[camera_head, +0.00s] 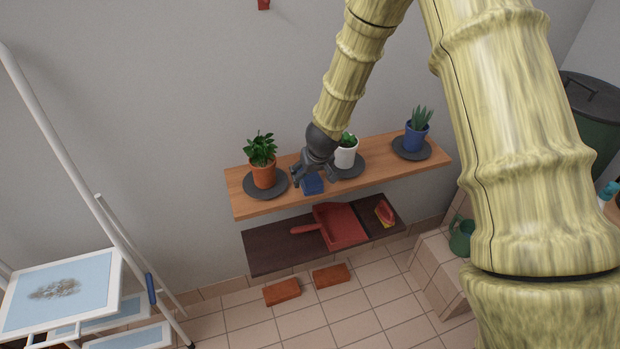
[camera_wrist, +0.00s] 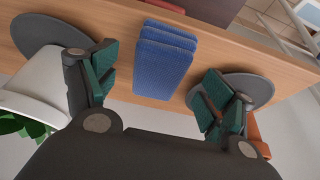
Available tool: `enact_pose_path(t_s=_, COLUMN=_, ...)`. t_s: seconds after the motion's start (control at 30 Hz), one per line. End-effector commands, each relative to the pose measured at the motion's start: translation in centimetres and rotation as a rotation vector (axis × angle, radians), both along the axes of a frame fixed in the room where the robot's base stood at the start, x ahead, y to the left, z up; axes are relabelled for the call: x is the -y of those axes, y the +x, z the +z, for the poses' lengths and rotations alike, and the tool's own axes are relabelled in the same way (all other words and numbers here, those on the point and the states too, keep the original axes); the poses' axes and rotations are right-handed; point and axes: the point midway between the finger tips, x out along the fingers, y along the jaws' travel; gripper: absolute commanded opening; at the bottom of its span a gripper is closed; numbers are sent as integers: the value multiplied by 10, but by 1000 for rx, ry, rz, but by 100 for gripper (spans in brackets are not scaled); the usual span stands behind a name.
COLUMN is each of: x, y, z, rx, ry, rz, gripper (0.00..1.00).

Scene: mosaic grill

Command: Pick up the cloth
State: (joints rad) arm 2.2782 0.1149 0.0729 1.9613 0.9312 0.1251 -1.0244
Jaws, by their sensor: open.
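The cloth (camera_wrist: 165,65) is blue, folded in layers, and lies on the wooden shelf (camera_wrist: 115,22) near its front edge. In the head view the cloth (camera_head: 312,184) shows just below my gripper (camera_head: 313,176), partly hidden by it. In the wrist view my gripper (camera_wrist: 160,95) is open, with one green-padded finger to each side of the cloth. The cloth lies between and ahead of the fingertips. I see no contact between the fingers and the cloth.
An orange pot (camera_head: 264,177) stands left of the gripper and a white pot (camera_head: 345,157) close to its right, both on dark saucers. A blue pot (camera_head: 415,138) is farther right. A lower dark shelf (camera_head: 275,250) holds a red dustpan (camera_head: 340,227).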

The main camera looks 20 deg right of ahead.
Motion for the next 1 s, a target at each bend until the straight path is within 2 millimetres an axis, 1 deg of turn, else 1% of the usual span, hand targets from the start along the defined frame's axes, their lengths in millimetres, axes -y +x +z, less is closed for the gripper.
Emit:
enact_pose_path(t_s=0.2, x=1, y=7, z=-19, rx=0, ry=1, rz=-2, gripper=83)
enact_pose_path(t_s=0.3, x=1, y=10, z=-24, rx=1, ry=0, rz=-1, gripper=83)
enact_pose_path(t_s=0.43, x=0, y=11, z=-28, rx=0, ry=0, rz=0, gripper=83)
enact_pose_path(t_s=0.67, x=0, y=11, z=-29, rx=1, ry=0, rz=0, gripper=83)
enact_pose_path(t_s=0.7, x=0, y=11, z=-29, rx=1, ry=0, rz=0, gripper=76)
enact_pose_path(t_s=0.87, x=1, y=11, z=-29, rx=1, ry=0, rz=0, gripper=47)
enact_pose_path(t_s=0.9, x=1, y=11, z=-29, rx=1, ry=0, rz=0, gripper=39)
enact_pose_path(t_s=0.93, x=1, y=11, z=-29, rx=1, ry=0, rz=0, gripper=37)
enact_pose_path(t_s=1.0, x=1, y=11, z=-29, rx=1, ry=0, rz=0, gripper=37)
